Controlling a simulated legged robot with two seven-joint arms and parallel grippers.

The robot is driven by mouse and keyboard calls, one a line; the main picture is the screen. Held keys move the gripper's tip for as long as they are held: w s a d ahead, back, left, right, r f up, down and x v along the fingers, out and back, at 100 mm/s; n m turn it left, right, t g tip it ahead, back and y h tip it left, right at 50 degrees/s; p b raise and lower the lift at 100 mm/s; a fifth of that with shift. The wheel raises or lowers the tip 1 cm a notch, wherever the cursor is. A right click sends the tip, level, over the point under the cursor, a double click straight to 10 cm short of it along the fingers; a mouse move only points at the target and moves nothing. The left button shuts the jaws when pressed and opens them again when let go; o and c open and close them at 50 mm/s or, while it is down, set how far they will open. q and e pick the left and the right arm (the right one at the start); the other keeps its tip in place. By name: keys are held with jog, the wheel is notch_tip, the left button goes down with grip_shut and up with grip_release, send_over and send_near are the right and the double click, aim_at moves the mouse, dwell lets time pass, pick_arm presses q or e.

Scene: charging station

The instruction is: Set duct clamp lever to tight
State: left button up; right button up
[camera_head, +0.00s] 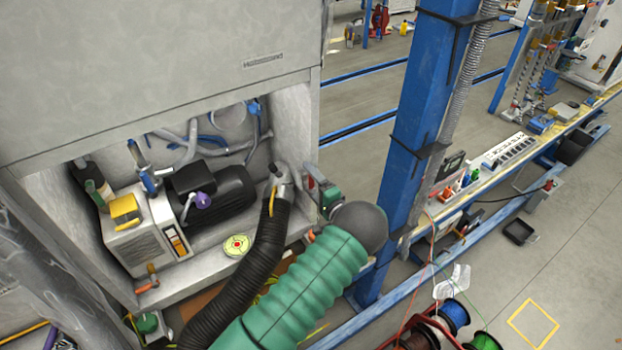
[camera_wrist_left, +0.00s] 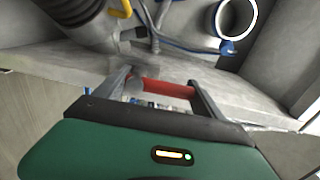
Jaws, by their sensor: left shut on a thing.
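The black corrugated duct (camera_head: 257,255) rises to a grey metal fitting (camera_head: 283,180) at the right side of the cabinet opening. A yellow handle (camera_head: 271,201) shows on the fitting. My left gripper (camera_head: 311,184), green-bodied, is just right of the fitting at the cabinet's edge. In the left wrist view its two dark fingers (camera_wrist_left: 158,84) are at both ends of a red lever bar (camera_wrist_left: 166,88), shut on it. How the bar joins the duct clamp is hidden. The duct also shows in the left wrist view (camera_wrist_left: 80,22), at top left. My right gripper is not in view.
A blue post (camera_head: 425,100) stands close right of my arm. Cable reels (camera_head: 452,313) are at lower right. The right floor is mostly clear.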

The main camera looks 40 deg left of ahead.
pick_arm(q)
jog(key=shift+w+d, duration=0.15)
jog(key=shift+w, duration=0.05)
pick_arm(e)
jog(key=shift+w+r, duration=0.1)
pick_arm(q)
jog(key=o, duration=1.8)
jog(key=shift+f+m, duration=0.1)
jog(key=shift+m, duration=0.2)
jog(key=shift+o, duration=1.3)
jog(key=shift+w+f, duration=0.1)
jog(key=shift+w, duration=0.05)
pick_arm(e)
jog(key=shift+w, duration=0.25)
pick_arm(q)
jog(key=shift+s+d, duration=0.2)
jog(key=b+v, duration=0.1)
jog(key=v, duration=1.5)
jog(key=shift+d, duration=0.2)
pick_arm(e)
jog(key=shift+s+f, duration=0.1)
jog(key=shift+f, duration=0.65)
pick_arm(q)
jog(key=shift+a, duration=0.1)
